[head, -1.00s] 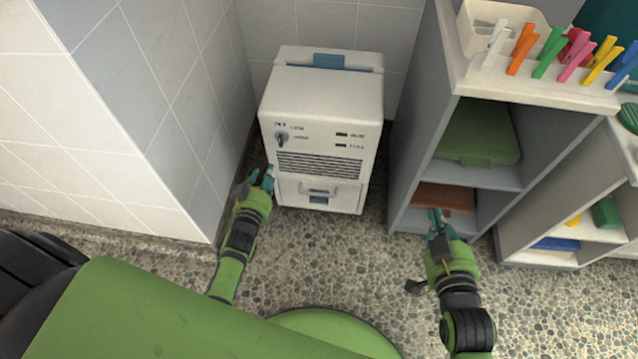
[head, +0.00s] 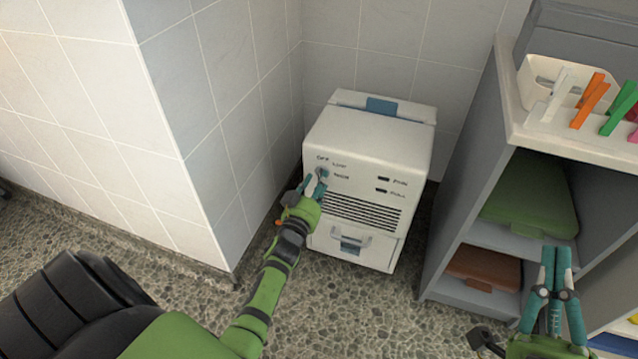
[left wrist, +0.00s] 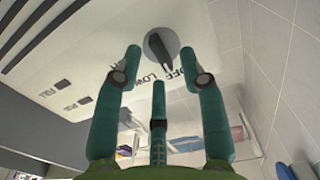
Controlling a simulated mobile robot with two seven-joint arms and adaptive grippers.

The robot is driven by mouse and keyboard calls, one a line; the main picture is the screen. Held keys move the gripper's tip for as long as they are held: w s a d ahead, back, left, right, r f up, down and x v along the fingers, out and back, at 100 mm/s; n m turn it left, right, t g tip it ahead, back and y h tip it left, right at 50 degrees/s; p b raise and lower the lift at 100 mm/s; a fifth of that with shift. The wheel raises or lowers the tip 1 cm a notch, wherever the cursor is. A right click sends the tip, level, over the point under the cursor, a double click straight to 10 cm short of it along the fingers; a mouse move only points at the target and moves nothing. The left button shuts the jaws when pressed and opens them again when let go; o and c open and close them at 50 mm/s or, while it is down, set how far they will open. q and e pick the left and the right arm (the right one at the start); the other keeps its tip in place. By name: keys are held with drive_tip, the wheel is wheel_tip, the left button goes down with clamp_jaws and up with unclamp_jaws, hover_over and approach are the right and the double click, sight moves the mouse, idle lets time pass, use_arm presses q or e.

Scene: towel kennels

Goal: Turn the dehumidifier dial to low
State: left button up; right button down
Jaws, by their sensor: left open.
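The white dehumidifier (head: 370,150) stands on the floor against the tiled wall. Its round grey dial (head: 322,173) is at the upper left of the front, with OFF, LOW and HIGH printed around it. My left gripper (head: 314,185) is at the dial and partly covers it. In the left wrist view, the dial (left wrist: 158,43) with its dark pointer knob lies just beyond the open, empty fingers; contact is unclear. OFF and LOW read upside down there. The pointer's exact setting is hard to tell. My right gripper (head: 556,262) is before the shelf, its fingers close together, apparently empty.
A white bin (head: 540,75) and coloured pegs are on top. A tiled wall corner (head: 215,215) is close on the left.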

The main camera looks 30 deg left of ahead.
use_arm(q)
drive_tip(key=shift+w+a, duration=0.1)
drive_tip(key=shift+w, duration=0.55)
use_arm(e)
drive_tip(key=shift+s+a+r+n+t+y, duration=0.1)
drive_tip(key=shift+s+r+n+t+y, duration=0.2)
drive_tip(key=shift+s+r+t+y, duration=0.55)
drive_tip(key=shift+r+g, duration=0.25)
use_arm(q)
clamp_jaws()
drive_tip(key=shift+m, duration=0.4)
drive_tip(key=shift+f+m+b, duration=0.2)
drive_tip(key=shift+m+b, duration=0.2)
drive_tip(key=shift+m, duration=3.7)
use_arm(e)
drive_tip(key=shift+s+r+n+t+y, duration=0.4)
drive_tip(key=shift+s+r+t+y, duration=0.25)
drive_tip(key=shift+s+r, duration=0.5)
drive_tip(key=shift+s+f, duration=0.1)
